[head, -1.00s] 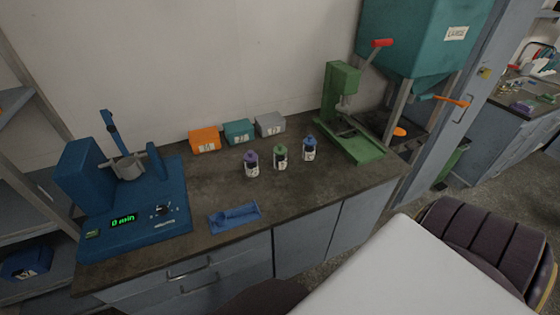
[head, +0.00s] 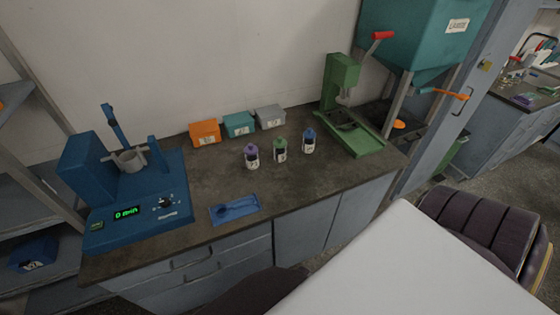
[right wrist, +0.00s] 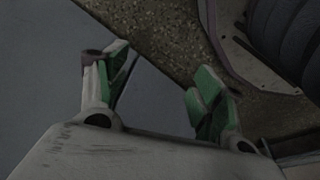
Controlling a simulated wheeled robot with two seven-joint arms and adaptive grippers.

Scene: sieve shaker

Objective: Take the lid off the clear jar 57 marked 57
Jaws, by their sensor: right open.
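Three small jars stand upright in a row on the dark bench in the head view: one with a purple lid (head: 251,156), one with a green lid (head: 280,150) and one with a blue lid (head: 309,141). Each has a white label, too small to read surely, so I cannot tell which is 57. All three lids are on. My right gripper (right wrist: 160,82) shows only in the right wrist view, open and empty, with its green-padded fingers apart over grey cabinet fronts and speckled floor. It is away from the jars. My left gripper is out of view.
A blue machine (head: 170,219) with a green display stands at the left of the bench. A blue tray (head: 247,212) lies in front. Orange (head: 205,134), teal (head: 239,125) and grey (head: 270,117) boxes line the wall. A green press (head: 366,142) stands right of the jars.

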